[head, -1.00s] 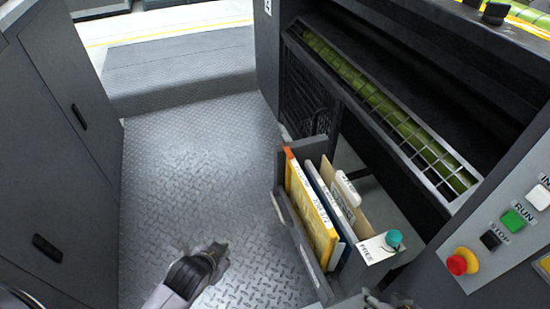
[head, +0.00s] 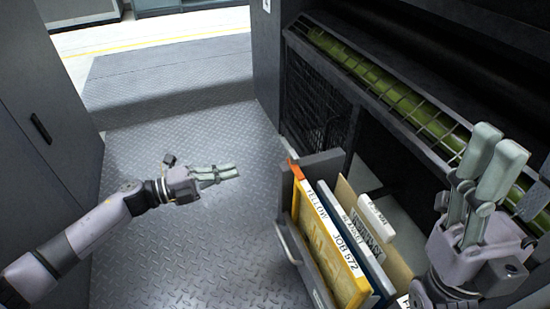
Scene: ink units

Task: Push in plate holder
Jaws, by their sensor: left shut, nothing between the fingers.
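The plate holder (head: 285,215) is a grey drawer-like rack pulled out of the dark machine, with an orange corner and a bar handle (head: 287,243) on its outer left face. A yellow plate (head: 325,245) marked "YELLOW JOB 572", a blue-edged plate and tan boards stand in it. My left gripper (head: 225,173) is shut and empty, to the left of the holder and apart from it, pointing right. My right gripper (head: 498,150) points up at the right, in front of the machine, and hides part of it. Whether its fingers are closed is unclear.
The machine (head: 400,40) with a green roller (head: 390,88) behind a guard grille stands at the right. A grey cabinet (head: 60,90) stands at the left. The metal floor (head: 200,245) between them is clear. A step (head: 170,80) lies at the back.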

